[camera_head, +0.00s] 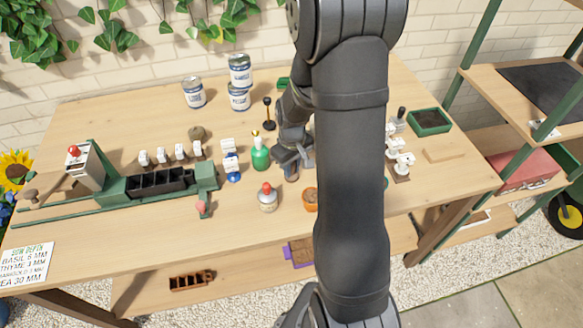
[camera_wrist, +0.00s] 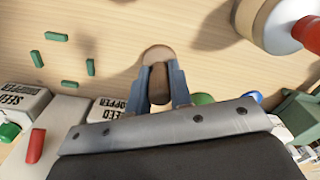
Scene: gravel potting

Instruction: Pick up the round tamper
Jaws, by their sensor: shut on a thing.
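My gripper (camera_wrist: 160,80) is shut on the round tamper (camera_wrist: 157,54), a brown wooden piece with a rounded end showing past the two blue-grey fingers in the wrist view. The fingers touch it on both sides. In the head view my gripper (camera_head: 291,172) is low over the middle of the table, just right of the green bottle. There the tamper is mostly hidden by my gripper, and I cannot tell whether it touches the table.
A red-topped white container (camera_head: 267,198) stands at the near left, and an orange pot (camera_head: 310,199) at the near right. A green bottle (camera_head: 260,153) is close on the left. Labelled white seed droppers (camera_wrist: 18,108) and small green pieces (camera_wrist: 56,36) show in the wrist view.

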